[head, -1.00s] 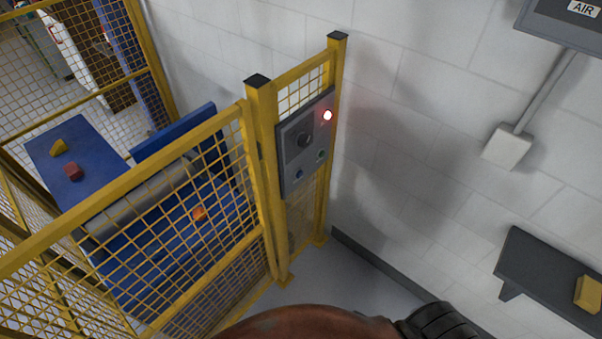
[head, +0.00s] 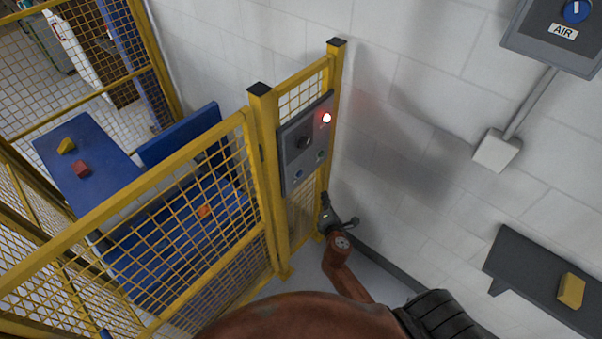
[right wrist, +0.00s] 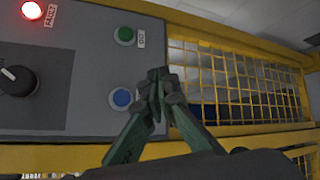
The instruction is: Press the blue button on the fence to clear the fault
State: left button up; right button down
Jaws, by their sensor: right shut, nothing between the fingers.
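The grey control panel (head: 289,151) is mounted on the yellow fence by the wall. Its blue button (head: 298,174) is at the lower left in the head view, and shows clearly in the right wrist view (right wrist: 121,98). The green button (right wrist: 124,35) is beside it, and the fault light (head: 326,118) is lit red. My right gripper (head: 324,199) is shut and empty, below the panel. In the right wrist view its fingertips (right wrist: 158,75) appear just right of the blue button; I see no contact. My left gripper is not in view.
The panel also has a black knob (head: 304,142). Yellow mesh fence (head: 190,240) encloses a blue table (head: 85,160). A white wall (head: 430,150) stands close on the right, with a dark shelf (head: 530,275) holding a yellow block (head: 571,290).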

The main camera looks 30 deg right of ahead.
aim_at(300, 174)
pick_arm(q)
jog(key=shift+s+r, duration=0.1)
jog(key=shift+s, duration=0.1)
pick_arm(e)
jog(key=r, duration=0.3)
jog(key=shift+w, duration=0.2)
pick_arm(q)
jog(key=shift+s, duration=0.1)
pick_arm(e)
jog(key=shift+w, duration=0.1)
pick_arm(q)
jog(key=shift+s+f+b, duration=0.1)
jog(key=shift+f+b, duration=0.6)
pick_arm(e)
jog(key=w+a, duration=0.3)
jog(key=w, duration=0.5)
jog(key=shift+a, duration=0.2)
dwell(0.3)
jog(key=shift+w+a+f, duration=0.1)
jog(key=shift+w+a, duration=0.05)
jog(key=shift+w, duration=0.2)
